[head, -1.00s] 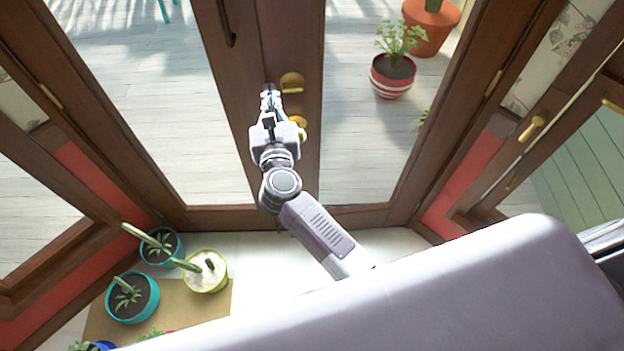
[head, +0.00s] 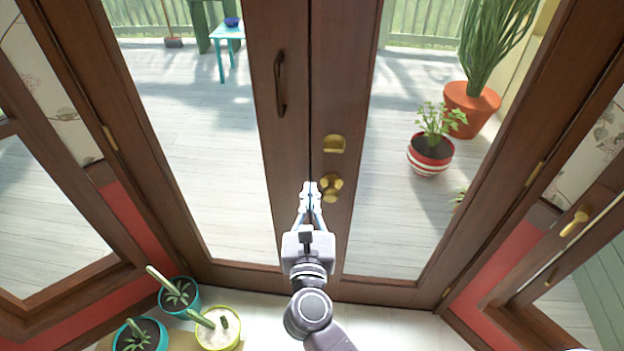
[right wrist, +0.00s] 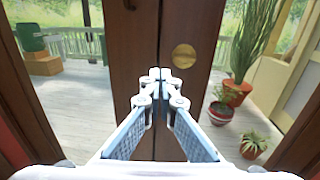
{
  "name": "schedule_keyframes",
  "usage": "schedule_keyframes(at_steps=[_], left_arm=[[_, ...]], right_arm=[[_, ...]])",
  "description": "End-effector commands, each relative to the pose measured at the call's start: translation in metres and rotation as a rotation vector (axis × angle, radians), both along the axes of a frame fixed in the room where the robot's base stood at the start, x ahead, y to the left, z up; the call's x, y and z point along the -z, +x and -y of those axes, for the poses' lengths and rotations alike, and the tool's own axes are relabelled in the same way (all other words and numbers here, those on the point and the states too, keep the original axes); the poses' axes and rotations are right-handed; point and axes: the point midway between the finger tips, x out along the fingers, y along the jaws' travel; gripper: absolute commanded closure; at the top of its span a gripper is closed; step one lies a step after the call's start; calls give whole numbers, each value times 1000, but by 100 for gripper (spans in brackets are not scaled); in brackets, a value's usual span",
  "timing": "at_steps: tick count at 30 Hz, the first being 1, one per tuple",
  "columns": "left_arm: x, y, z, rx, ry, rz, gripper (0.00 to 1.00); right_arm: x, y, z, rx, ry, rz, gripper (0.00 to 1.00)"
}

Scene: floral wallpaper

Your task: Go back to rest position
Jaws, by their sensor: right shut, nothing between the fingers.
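My right gripper (head: 311,192) is in the middle of the head view, in front of the brown double glass door (head: 276,215). Its fingers are together with nothing between them, and they also show shut in the right wrist view (right wrist: 160,75). The fingertips appear just left of the brass door knob (head: 331,187) in the head view; I cannot tell whether they touch the door. The knob is not visible in the right wrist view. My left gripper is not in view.
A brass plate (head: 334,144) and a dark pull handle (head: 280,84) are on the door. Potted cacti (head: 218,327) stand at the lower left. Behind the glass are a striped pot (head: 430,158), a terracotta pot (head: 471,108) and a small blue table (head: 228,32).

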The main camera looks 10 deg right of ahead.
Motion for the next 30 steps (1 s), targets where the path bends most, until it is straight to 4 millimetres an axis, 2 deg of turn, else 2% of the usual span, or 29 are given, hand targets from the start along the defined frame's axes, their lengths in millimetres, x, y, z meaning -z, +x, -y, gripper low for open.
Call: schedule_keyframes(at_steps=[3, 6, 12, 14, 16, 17, 20, 21, 23, 24, 26, 27, 29, 30], left_arm=[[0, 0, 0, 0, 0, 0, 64], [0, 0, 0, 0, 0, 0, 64], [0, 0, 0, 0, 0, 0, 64], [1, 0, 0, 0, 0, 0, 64], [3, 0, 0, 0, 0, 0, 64], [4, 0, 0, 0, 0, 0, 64], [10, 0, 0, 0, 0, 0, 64], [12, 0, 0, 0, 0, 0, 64], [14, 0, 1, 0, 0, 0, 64], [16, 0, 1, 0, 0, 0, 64], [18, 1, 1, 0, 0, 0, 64], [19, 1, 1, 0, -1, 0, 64], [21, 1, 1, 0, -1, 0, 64], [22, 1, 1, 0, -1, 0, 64]], right_arm=[[1, -16, -3, 1, 0, -2, 100], [0, -23, -4, 1, 1, -1, 100], [1, -26, -5, 0, -6, 0, 100], [7, -25, -6, -8, -45, -8, 100], [26, -25, -9, -30, -163, -27, 100], [38, -24, -12, -47, -239, -40, 100], [100, -28, -23, -141, -594, -102, 100], [129, -32, -27, -192, -750, -129, 100], [174, -41, -32, -277, -975, -168, 100], [204, -48, -34, -335, -1112, -191, 100], [247, -63, -35, -428, -1299, -222, 100], [276, -74, -33, -492, -1416, -240, 100], [317, -93, -29, -594, -1579, -264, 100], [344, -107, -25, -665, -1680, -276, 100]])
